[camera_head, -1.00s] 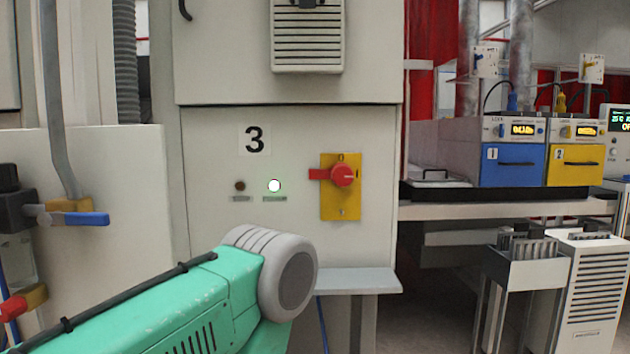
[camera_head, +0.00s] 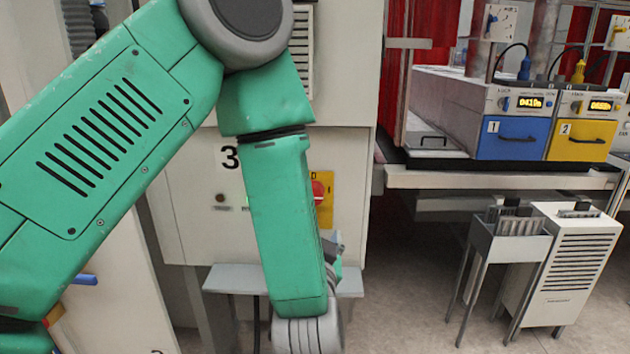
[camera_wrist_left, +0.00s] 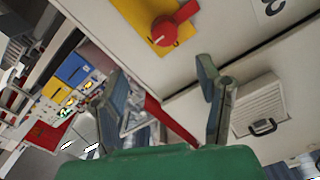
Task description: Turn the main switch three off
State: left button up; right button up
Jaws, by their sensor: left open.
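The main switch three is a red rotary handle (camera_head: 318,190) on a yellow plate (camera_head: 326,212), on the grey cabinet panel marked 3 (camera_head: 230,158). My left forearm hides part of the switch and panel in the head view. In the left wrist view the whole red handle (camera_wrist_left: 172,26) shows on its yellow plate (camera_wrist_left: 140,12), its lever pointing toward the number. My left gripper (camera_wrist_left: 160,78) is open and empty, its fingers apart and clear of the handle. In the head view the gripper (camera_head: 335,248) is mostly hidden behind my arm, below the switch.
A grey ledge (camera_head: 222,280) juts from the cabinet below the panel. To the right, blue (camera_head: 512,140) and yellow (camera_head: 580,140) drawer units stand on a bench. A metal rack (camera_head: 510,245) and a white slotted unit (camera_head: 570,265) stand on the floor.

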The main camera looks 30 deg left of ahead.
pick_arm(q)
jog(key=p+x, duration=0.1)
jog(key=x, duration=0.3)
jog(key=a+x, duration=0.1)
jog(key=x, duration=0.4)
jog(key=s+p+x, duration=0.1)
jog(key=x, duration=0.3)
jog(key=shift+w+a+f+p, duration=0.1)
jog(key=shift+w+a+p, duration=0.2)
jog(key=shift+w+a, duration=0.1)
jog(key=shift+w+d, duration=0.25)
jog(key=shift+d, duration=0.35)
jog(key=shift+d+r, duration=0.25)
jog(key=shift+d, duration=0.05)
jog(key=shift+a+f, duration=0.15)
jog(key=shift+a, duration=0.6)
jog(key=c, duration=1.1)
jog(key=shift+s+a, duration=0.1)
jog(key=shift+a, duration=0.1)
jog(key=shift+d, duration=0.4)
pick_arm(e)
jog(key=shift+r, duration=1.3)
